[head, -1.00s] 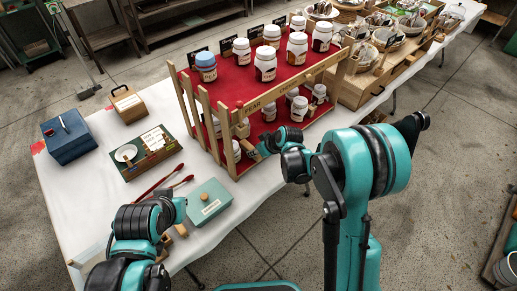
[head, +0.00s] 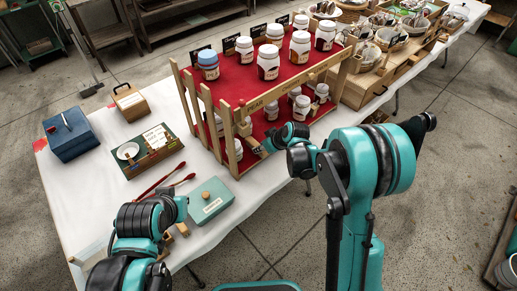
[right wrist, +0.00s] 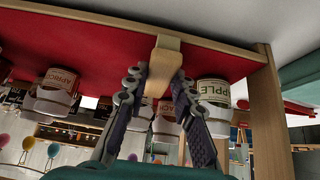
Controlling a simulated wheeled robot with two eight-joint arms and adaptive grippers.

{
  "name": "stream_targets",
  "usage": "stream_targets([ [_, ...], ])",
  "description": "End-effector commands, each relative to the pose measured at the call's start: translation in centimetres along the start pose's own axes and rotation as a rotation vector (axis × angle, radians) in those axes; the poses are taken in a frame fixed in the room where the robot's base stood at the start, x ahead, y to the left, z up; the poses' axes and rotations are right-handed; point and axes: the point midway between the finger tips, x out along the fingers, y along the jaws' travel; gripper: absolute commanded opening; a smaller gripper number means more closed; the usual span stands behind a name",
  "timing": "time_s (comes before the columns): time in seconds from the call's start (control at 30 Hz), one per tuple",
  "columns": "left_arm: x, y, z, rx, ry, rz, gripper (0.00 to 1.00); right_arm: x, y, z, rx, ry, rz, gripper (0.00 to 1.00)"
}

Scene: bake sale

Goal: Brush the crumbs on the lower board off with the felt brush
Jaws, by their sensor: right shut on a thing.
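The lower board (head: 246,161) is red, under the upper red tier of the wooden jar rack. In the right wrist view the lower board (right wrist: 100,32) appears upside down along the top, with jars on it. My right gripper (right wrist: 160,82) is shut on the felt brush (right wrist: 164,58), a pale wooden piece whose far end meets the board's edge area; whether it touches cannot be told. I cannot make out crumbs. My left gripper (head: 176,232) is low over the table's front edge, its fingers mostly hidden.
Jars stand close to the brush, including an apple jar (right wrist: 214,92). A wooden post (right wrist: 264,115) stands beside the gripper. The upper tier (head: 238,82) carries several jars.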

Motion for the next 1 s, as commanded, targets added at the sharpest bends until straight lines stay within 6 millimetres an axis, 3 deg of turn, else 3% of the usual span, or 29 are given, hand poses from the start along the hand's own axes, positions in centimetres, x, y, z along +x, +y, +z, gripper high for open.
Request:
stream_targets([
  [0.2,0.0,0.0,0.0,0.000,0.000,0.000,0.00,-0.1,1.8,-0.1,0.002,0.001,0.001,0.02],
  [1.0,0.2,0.0,0.2,0.000,0.000,0.000,0.00,0.1,5.7,0.1,0.001,0.001,0.001,0.02],
])
